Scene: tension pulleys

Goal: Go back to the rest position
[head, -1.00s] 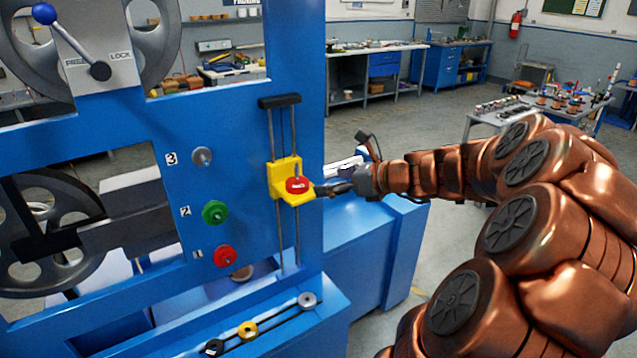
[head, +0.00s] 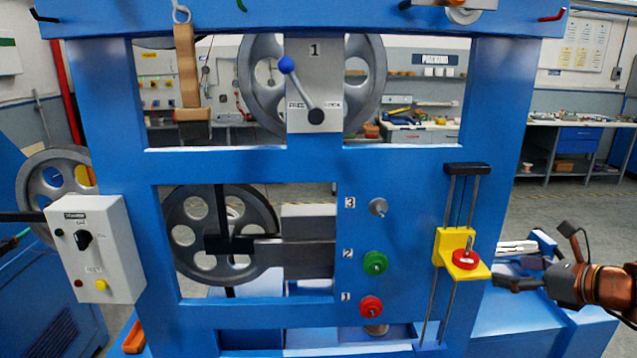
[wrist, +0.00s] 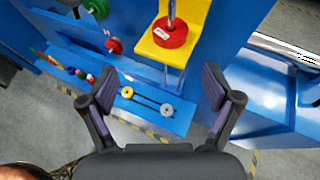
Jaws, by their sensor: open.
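My gripper (head: 518,283) is at the right edge of the head view, just right of the yellow carriage (head: 450,246) and its red disc (head: 466,259). In the wrist view my gripper (wrist: 162,92) shows its two fingers spread wide with nothing between them. The red disc (wrist: 170,31) sits on the yellow carriage (wrist: 190,40) ahead of the fingers. I see a gap between the fingers and the disc in the wrist view.
The blue machine frame (head: 400,165) fills the middle. Green (head: 375,262) and red (head: 371,307) pulleys sit on pegs 2 and 1; peg 3 (head: 378,207) looks bare. A grey control box (head: 97,250) is at left. Open floor (head: 600,220) lies behind at right.

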